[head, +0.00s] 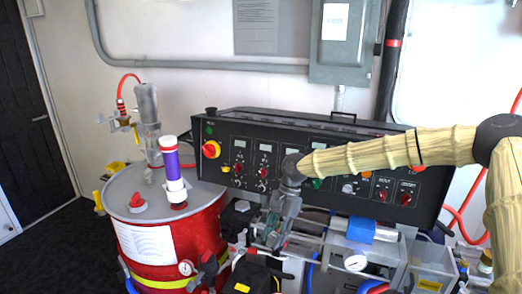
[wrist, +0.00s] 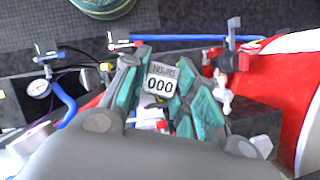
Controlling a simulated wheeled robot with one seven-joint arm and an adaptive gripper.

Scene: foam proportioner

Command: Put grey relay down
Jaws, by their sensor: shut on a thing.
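My gripper (head: 276,236) hangs in front of the black control panel, above the pipework. The label faces the wrist camera, and the fingers hide the block's sides. In the head view I cannot make out the relay among the fingers and the fittings. I cannot tell whether it touches anything below.
The black control panel (head: 340,150) stands behind my gripper. A red drum (head: 150,240) with a purple-banded cylinder (head: 172,170) stands at left. Gauges, a blue block (head: 361,229) and pipes crowd the space at right. Dark floor (head: 45,250) is clear at far left.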

